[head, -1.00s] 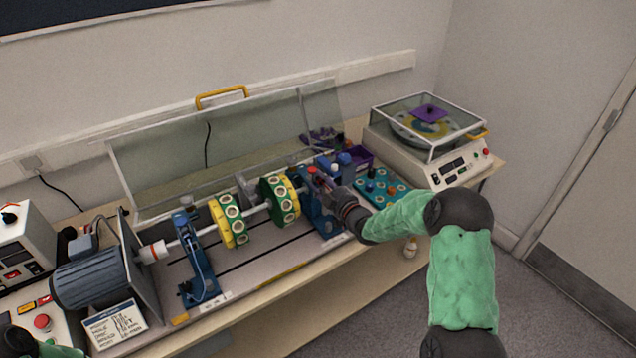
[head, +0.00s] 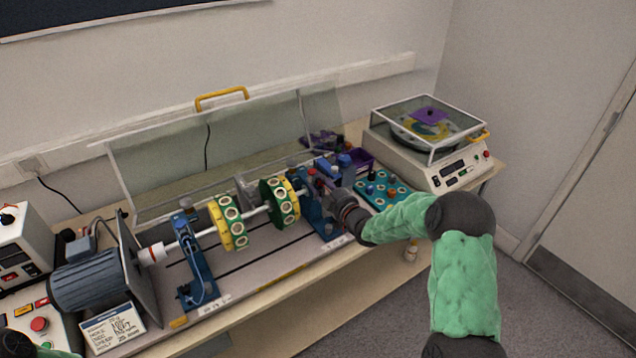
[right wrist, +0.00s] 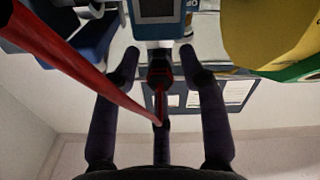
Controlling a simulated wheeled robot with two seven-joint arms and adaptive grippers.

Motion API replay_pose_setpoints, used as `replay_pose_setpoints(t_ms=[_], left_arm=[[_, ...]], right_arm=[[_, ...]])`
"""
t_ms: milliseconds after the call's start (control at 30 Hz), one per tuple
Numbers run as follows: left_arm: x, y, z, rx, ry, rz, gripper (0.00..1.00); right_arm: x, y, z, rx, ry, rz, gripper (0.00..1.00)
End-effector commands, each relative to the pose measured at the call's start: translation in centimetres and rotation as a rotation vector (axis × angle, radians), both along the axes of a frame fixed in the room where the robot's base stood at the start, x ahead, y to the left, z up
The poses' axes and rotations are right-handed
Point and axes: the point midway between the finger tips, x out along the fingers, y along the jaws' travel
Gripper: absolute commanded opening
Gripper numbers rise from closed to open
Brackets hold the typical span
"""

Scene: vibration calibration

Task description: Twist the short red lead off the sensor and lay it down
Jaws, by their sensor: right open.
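The short red lead (right wrist: 85,70) shows large in the right wrist view. It runs from the upper left down to the middle and bends back up to a dark red connector (right wrist: 160,77). My right gripper (right wrist: 158,58) is open, with one finger on each side of the connector and gaps showing. In the head view my right gripper (head: 328,188) is at the right bearing stand (head: 318,217), and its fingers partly hide the lead and sensor there. I cannot tell exactly how the connector sits on the sensor.
Green-and-yellow discs (head: 277,203) on the shaft stand left of my right gripper. A teal tray (head: 381,190) with knobs lies to its right, near a purple bin (head: 360,160). The clear guard (head: 240,150) stands raised behind. A lidded turntable unit (head: 430,140) is farther right.

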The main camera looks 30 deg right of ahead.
Motion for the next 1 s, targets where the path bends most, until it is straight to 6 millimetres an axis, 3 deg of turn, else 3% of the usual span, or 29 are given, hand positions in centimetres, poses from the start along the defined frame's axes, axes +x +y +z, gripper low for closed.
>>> replay_pose_setpoints(t_ms=[67, 200, 1000], left_arm=[[0.00, 0.00, 0.02, 0.000, 0.000, 0.000, 0.40], [0.00, 0.00, 0.02, 0.000, 0.000, 0.000, 0.40], [0.00, -0.01, -0.97, 0.000, 0.000, 0.000, 0.40]], right_arm=[[0.00, 0.00, 0.04, 0.000, 0.000, 0.000, 0.40], [0.00, -0.01, 0.04, 0.000, 0.000, 0.000, 0.00], [0.00, -0.02, -0.02, -0.061, -0.006, 0.000, 0.00]])
